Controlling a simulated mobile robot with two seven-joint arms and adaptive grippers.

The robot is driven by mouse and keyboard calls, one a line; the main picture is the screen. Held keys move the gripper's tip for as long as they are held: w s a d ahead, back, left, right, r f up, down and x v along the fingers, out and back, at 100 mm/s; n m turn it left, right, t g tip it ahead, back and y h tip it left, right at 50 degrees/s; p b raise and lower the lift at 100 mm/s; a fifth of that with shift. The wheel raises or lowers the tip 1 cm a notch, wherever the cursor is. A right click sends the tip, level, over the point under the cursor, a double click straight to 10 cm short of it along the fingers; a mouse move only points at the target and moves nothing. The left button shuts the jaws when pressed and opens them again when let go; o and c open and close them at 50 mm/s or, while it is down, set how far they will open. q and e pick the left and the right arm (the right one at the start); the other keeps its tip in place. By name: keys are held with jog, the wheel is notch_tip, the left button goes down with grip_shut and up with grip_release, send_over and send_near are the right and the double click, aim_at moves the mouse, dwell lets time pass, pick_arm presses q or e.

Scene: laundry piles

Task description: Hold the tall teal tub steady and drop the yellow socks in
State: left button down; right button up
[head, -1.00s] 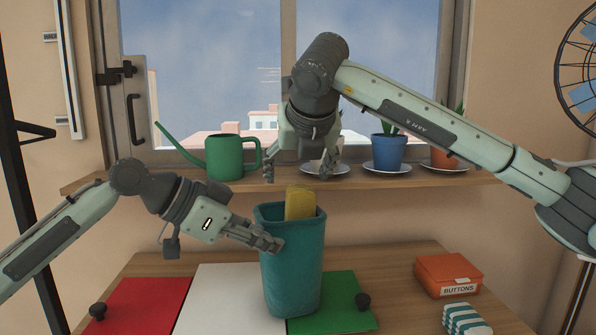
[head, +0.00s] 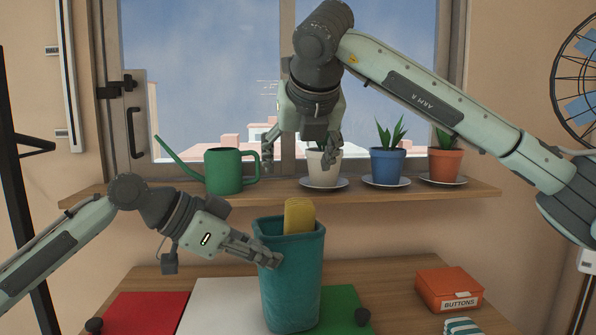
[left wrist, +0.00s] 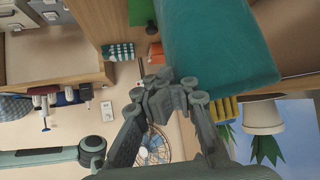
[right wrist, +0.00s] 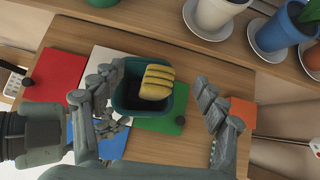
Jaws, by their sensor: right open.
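The tall teal tub (head: 291,285) stands upright on the table. The yellow socks (head: 300,216), a folded bundle, are in its mouth, with their upper part above the rim; their lower part is hidden. They also show from above in the right wrist view (right wrist: 157,82). My left gripper (head: 268,257) is at the tub's left upper edge, its fingers close together and shut on the tub wall. In the left wrist view the tub (left wrist: 220,45) meets these fingertips. My right gripper (head: 302,150) is open and empty, above the socks and clear of them.
Red (head: 145,312), white (head: 217,305) and green (head: 340,307) mats lie under and around the tub. An orange buttons box (head: 448,287) is at the right. The shelf behind holds a green watering can (head: 224,172) and white (head: 322,167), blue (head: 387,166) and terracotta (head: 446,164) pots.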

jog(key=shift+s+r, duration=0.25)
jog(key=shift+r, duration=0.35)
jog(key=shift+s+r, duration=0.25)
jog(key=shift+r, duration=0.4)
jog(key=shift+s+r, duration=0.25)
jog(key=shift+r, duration=0.35)
pick_arm(q)
jog(key=c, duration=1.3)
grip_release()
jog(key=v, duration=1.2)
jog(key=shift+w, duration=0.1)
